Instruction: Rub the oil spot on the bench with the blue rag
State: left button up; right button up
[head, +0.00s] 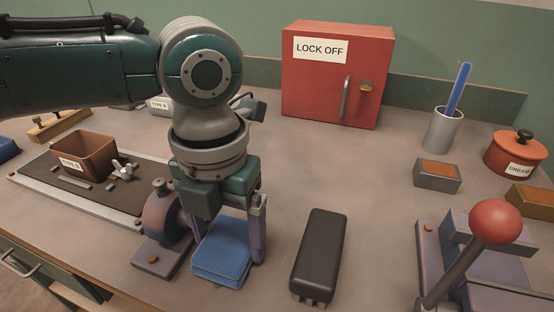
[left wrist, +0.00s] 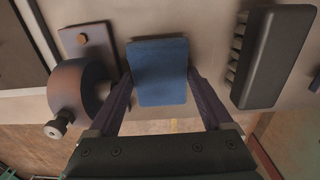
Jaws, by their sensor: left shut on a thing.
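The blue rag (head: 222,252) is a folded, flat block at the front of the bench (head: 375,215). My left gripper (head: 228,240) points down and is shut on the rag, one finger on each side. The rag (left wrist: 158,90) also shows between the two fingers of the left gripper (left wrist: 160,76) in the left wrist view. The rag is at or just above the bench top; I cannot tell if it touches. No oil spot shows in either view; the rag or the arm may hide it. My right gripper is not in view.
A purple-grey clamp-like fixture (head: 160,222) stands close left of the rag. A black brush (head: 318,255) lies to its right. A lever with a red knob (head: 497,222) stands front right. A red LOCK OFF cabinet (head: 330,85) is at the back. The bench between brush and lever is clear.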

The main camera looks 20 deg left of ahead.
aim_at(203, 247)
pick_arm(q)
jog(key=shift+d+r, duration=0.15)
jog(key=shift+d, duration=1.65)
jog(key=shift+s+r+p, duration=0.1)
jog(key=shift+s+p, duration=0.45)
jog(key=shift+p, duration=0.2)
jog(key=shift+s+p, duration=0.35)
jog(key=shift+s, duration=0.15)
jog(key=shift+w+a+f+p, duration=0.1)
jog(key=shift+a+f+p, duration=0.1)
jog(key=shift+a, duration=0.7)
jog(key=shift+a+f+p, duration=0.2)
jog(key=shift+a, duration=1.2)
jog(key=shift+a+p, duration=0.4)
jog(key=shift+a, duration=0.35)
jog(key=shift+d+r+p, duration=0.15)
jog(key=shift+d+p, duration=0.2)
jog(key=shift+d, duration=0.3)
jog(key=shift+d+r, duration=0.15)
jog(key=shift+d, duration=0.55)
jog(key=shift+d+r, duration=0.1)
jog(key=shift+d, duration=1.6)
